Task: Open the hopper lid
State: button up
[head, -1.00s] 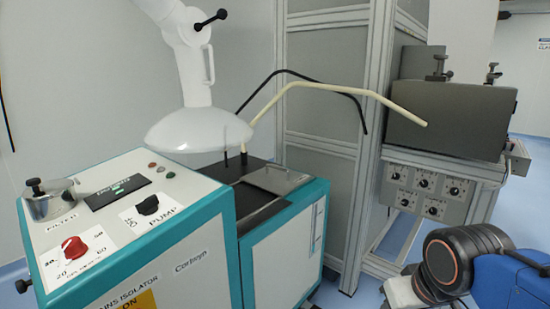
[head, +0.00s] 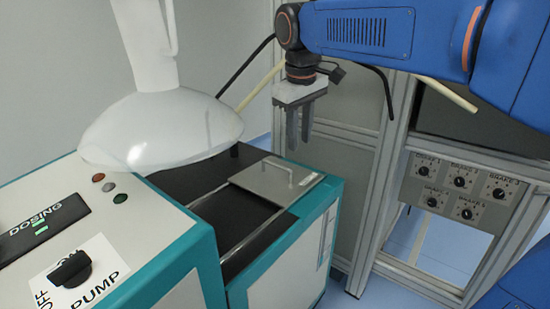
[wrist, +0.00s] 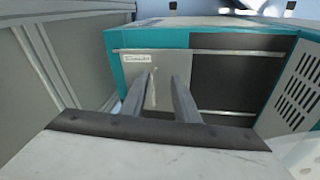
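The hopper lid (head: 258,183) is a flat grey metal plate with a thin bar handle (head: 289,174). It lies flat and shut on top of the teal and white machine, at its right part. The lid also shows in the wrist view (wrist: 172,62), with its handle (wrist: 153,92) near the left finger. My gripper (head: 298,143) points down with its two fingers apart and nothing between them. It appears above and behind the lid's handle, not touching it. The wrist view shows both fingers (wrist: 162,76) reaching over the lid side.
A white dome-shaped hood (head: 160,130) hangs over the machine to the left. A panel with a black pump knob (head: 72,268) is at the lower left. A grey box with several dials (head: 460,185) and a metal frame stand to the right. Black top surface beside the lid is bare.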

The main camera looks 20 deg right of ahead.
jog(key=w+a+r+n+g, duration=0.1)
jog(key=w+a+r, duration=0.2)
jog(key=w, duration=0.2)
jog(key=w+a+r+n, duration=0.1)
jog(key=w+a+r, duration=0.15)
jog(key=w, duration=0.25)
send_over(275, 178)
jog(key=shift+h, duration=0.4)
notch_tip(275, 178, down, 17)
jog(key=shift+f, duration=0.15)
grip_shut()
